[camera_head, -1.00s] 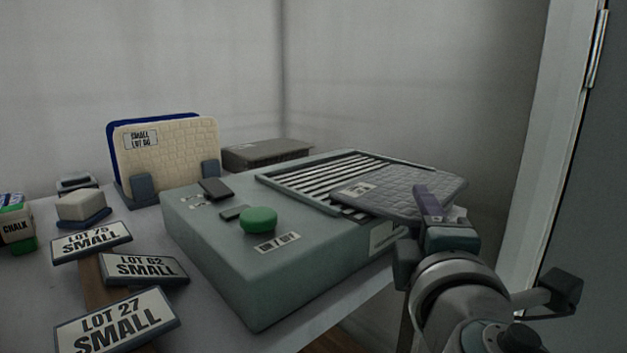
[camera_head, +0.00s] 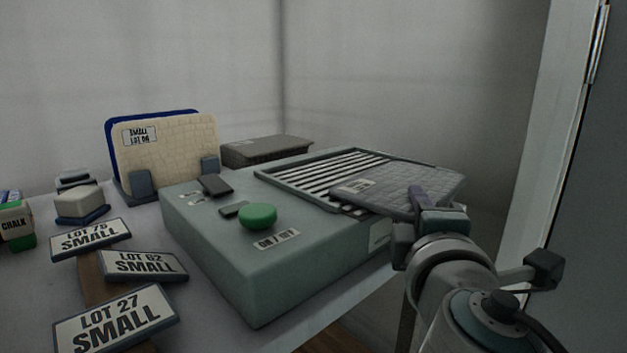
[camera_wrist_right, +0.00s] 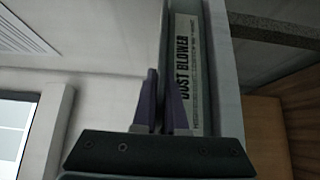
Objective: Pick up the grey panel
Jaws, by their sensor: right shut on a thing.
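The grey panel (camera_head: 400,186) is a flat slab with a cracked-tile pattern and a small white label. It lies over the right part of the slatted grille on the dust blower (camera_head: 300,262), with its right end past the grille. My right gripper (camera_head: 418,197) is shut on the panel's near right edge. In the right wrist view its purple fingers (camera_wrist_right: 163,105) point at the machine's "DUST BLOWER" label (camera_wrist_right: 185,75); the grip on the panel is not clear there. My left gripper is not in view.
A green button (camera_head: 258,216) and dark blocks sit on the machine's top. A cream panel (camera_head: 165,160) stands in a rack behind left, beside a dark flat box (camera_head: 266,150). Several "SMALL" lot signs (camera_head: 115,318) and a chalk box (camera_head: 14,224) lie left. A wall stands behind.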

